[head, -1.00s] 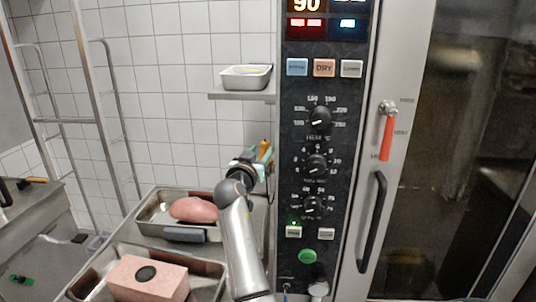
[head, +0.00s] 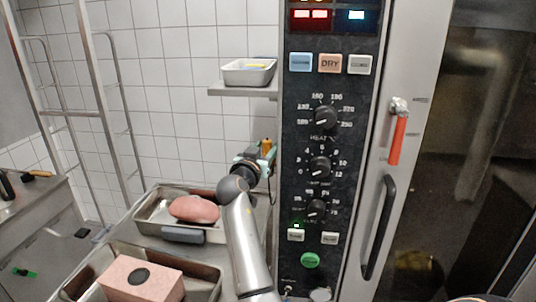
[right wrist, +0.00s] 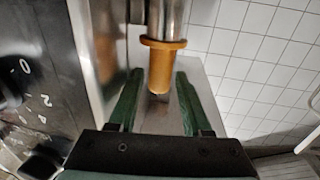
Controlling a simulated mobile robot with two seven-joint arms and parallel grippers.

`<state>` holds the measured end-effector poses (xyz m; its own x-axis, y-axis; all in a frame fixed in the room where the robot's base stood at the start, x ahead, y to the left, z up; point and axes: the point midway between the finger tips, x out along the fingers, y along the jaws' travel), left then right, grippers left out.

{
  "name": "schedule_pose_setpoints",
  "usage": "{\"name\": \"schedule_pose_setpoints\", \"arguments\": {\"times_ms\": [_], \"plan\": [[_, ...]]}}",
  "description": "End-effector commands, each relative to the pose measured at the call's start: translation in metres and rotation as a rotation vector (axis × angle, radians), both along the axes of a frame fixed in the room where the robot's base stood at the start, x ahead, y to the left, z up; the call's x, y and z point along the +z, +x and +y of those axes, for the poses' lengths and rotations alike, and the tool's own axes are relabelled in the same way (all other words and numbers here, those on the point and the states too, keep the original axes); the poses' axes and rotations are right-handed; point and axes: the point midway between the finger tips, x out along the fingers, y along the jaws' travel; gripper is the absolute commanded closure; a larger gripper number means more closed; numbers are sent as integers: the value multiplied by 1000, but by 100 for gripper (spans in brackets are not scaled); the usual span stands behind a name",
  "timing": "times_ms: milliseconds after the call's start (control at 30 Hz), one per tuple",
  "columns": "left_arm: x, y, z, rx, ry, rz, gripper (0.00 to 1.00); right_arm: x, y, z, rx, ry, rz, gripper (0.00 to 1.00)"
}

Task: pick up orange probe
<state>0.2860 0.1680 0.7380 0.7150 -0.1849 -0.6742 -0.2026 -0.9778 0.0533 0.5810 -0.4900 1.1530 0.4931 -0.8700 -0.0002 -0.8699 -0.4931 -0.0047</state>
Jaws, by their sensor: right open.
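The orange probe (right wrist: 162,66) shows in the right wrist view as an upright orange handle with a wider collar, joined to a metallic shaft above. In the head view only a small orange bit of it (head: 267,144) shows beside the oven panel. My right gripper (right wrist: 159,76) is open, its two green fingers on either side of the probe's lower end, with a gap visible on both sides. In the head view my right gripper (head: 267,160) is small and partly hidden by its own wrist. My left gripper is not in view.
The oven's control panel (head: 318,178) stands right beside my right gripper. A small shelf (head: 243,91) with a metal pan (head: 248,72) is above it. Below left are trays with a pink lump (head: 194,209) and a pink block (head: 141,281). A ladder-like metal frame stands at left.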

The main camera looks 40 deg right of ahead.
Motion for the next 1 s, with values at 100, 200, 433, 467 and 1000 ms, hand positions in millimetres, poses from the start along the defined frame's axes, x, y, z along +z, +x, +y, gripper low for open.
{"name": "schedule_pose_setpoints", "arguments": {"times_ms": [100, 200, 433, 467, 1000], "plan": [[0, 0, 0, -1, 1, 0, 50, 0, 0, 0, 0, 0, 0, 59], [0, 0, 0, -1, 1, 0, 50, 0, 0, 0, 0, 0, 0, 70], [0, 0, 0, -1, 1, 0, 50, 0, 0, 0, 0, 0, 0, 96], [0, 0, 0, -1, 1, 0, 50, 0, 0, 0, 0, 0, 0, 99], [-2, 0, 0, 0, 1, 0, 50, 2, 1, 1, 0, -1, -3, 100]]}}
